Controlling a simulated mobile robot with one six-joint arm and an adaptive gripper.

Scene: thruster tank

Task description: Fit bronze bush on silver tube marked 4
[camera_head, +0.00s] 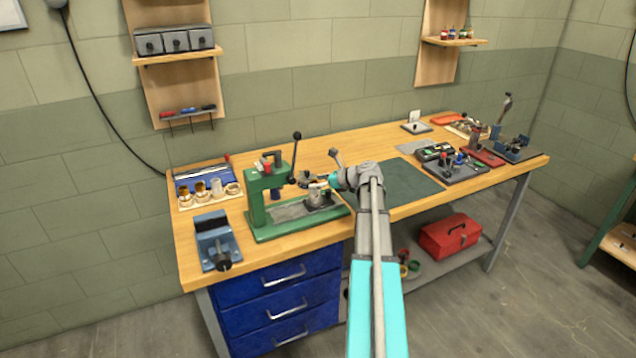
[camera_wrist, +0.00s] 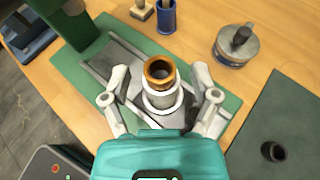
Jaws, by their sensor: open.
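The bronze bush (camera_wrist: 159,72) sits at the top of an upright silver tube (camera_wrist: 162,99) in the wrist view. I cannot tell how far it is seated, and no number is readable on the tube. The tube stands on the base of the green press. My gripper (camera_wrist: 160,78) is open, with one finger on each side of the bush and tube and a visible gap at both sides. In the head view my gripper (camera_head: 326,184) is over the right part of the press base, and the bush cannot be made out there.
The green press (camera_head: 257,199) with its black lever stands left of my gripper. A blue vise (camera_head: 216,244) and a wooden tray (camera_head: 208,202) with several rings are further left. A dark green mat (camera_head: 402,184) on the right is mostly clear.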

